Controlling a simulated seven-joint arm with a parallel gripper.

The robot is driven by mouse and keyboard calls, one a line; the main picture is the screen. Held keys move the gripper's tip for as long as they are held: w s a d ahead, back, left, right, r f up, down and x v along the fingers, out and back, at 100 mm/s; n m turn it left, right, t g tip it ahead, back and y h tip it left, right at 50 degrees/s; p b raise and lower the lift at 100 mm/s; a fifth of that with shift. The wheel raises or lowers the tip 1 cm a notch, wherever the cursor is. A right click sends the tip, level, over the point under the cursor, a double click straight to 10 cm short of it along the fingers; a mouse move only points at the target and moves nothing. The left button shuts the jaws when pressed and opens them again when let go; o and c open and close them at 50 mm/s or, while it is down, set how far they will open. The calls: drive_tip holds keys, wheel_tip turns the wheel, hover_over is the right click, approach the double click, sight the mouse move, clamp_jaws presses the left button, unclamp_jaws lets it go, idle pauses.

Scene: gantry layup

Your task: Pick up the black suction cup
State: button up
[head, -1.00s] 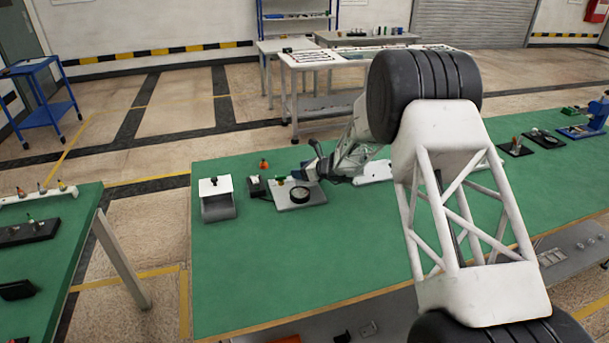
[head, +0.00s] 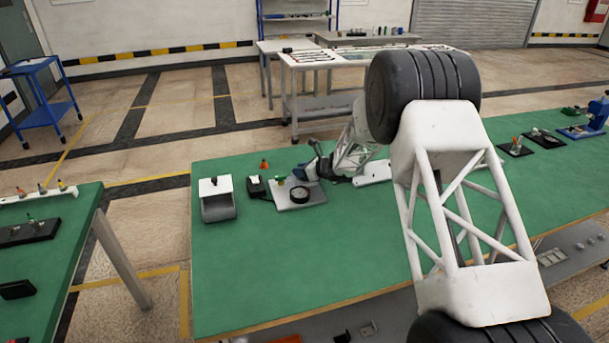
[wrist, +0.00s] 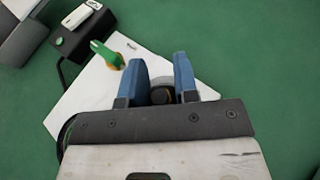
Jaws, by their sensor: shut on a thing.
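My gripper (head: 303,174) is low over the light grey plate (head: 313,198) on the green bench. In the wrist view its two blue fingers (wrist: 163,82) are closed on a small round thing with a dark centre and a grey rim. I take this to be the black suction cup (wrist: 162,95). It sits at or just above the plate; whether it touches the plate I cannot tell. In the head view the fingers hide it.
A black box (head: 257,188) and a white-topped grey box (head: 217,203) stand to the left. The bench front is clear.

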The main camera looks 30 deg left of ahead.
drive_tip(key=shift+r, duration=0.1)
drive_tip(key=shift+r, duration=0.8)
wheel_tip(320, 180, up, 2)
drive_tip(key=shift+r, duration=0.1)
drive_tip(key=s+d, duration=0.3)
drive_tip(key=s, duration=0.1)
drive_tip(key=s+d, duration=0.3)
drive_tip(key=s, duration=0.1)
drive_tip(key=s+d+r, duration=0.1)
drive_tip(key=s+d, duration=0.3)
drive_tip(key=shift+s, duration=0.2)
idle(0.5)
